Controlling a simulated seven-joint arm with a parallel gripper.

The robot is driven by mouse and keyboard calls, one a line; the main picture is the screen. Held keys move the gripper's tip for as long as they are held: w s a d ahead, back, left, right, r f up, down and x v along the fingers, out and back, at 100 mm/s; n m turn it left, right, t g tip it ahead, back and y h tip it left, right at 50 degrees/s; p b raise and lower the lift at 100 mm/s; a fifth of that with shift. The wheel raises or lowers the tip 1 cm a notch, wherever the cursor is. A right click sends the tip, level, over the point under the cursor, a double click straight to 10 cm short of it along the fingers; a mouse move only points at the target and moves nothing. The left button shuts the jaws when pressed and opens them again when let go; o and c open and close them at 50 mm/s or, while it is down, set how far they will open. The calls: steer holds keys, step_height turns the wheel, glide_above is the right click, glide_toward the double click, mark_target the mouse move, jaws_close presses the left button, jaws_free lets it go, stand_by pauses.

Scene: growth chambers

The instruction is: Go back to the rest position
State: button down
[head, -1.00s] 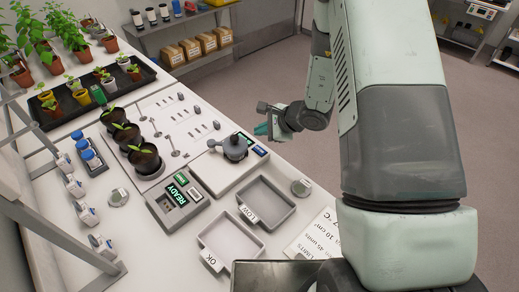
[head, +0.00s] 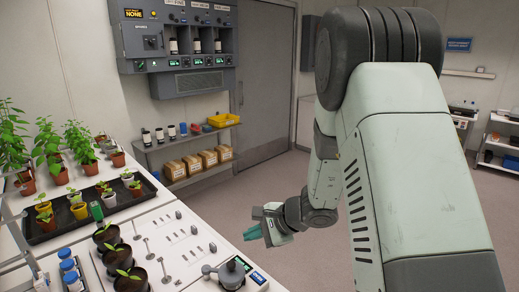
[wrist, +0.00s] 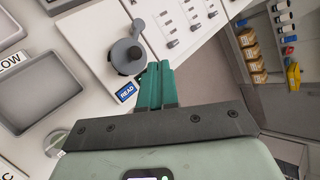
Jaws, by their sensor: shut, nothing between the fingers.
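My gripper (head: 254,232) hangs in the air beside the right edge of the bench, with its teal fingers pointing left toward it. In the wrist view the two teal fingers (wrist: 155,86) lie together, shut and empty. Past the fingertips in that view is a grey round device (wrist: 126,55) with a knob and a blue READ label; the gripper looks apart from it. The same device (head: 231,275) stands at the near end of the bench in the head view.
The white bench (head: 165,235) carries dark pots (head: 117,259) and a black tray of seedlings (head: 75,222). A shelf with cardboard boxes (head: 193,164) stands at the back wall under a grey control panel (head: 178,50). The floor right of the bench is clear.

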steer(key=s+d+r+n+g+h, duration=0.2)
steer(key=s+r+n, duration=0.6)
steer(key=s+r, duration=0.7)
steer(key=s+d+r+n+t+h, duration=0.3)
steer(key=s+d+r+h, duration=0.3)
steer(key=s+d+r, duration=0.3)
steer(key=s+d+n, duration=0.1)
steer(key=s, duration=0.2)
steer(key=shift+d+n+h, duration=0.3)
steer(key=shift+d, duration=0.1)
steer(key=c, duration=1.8)
jaws_free()
steer(key=shift+r, duration=0.1)
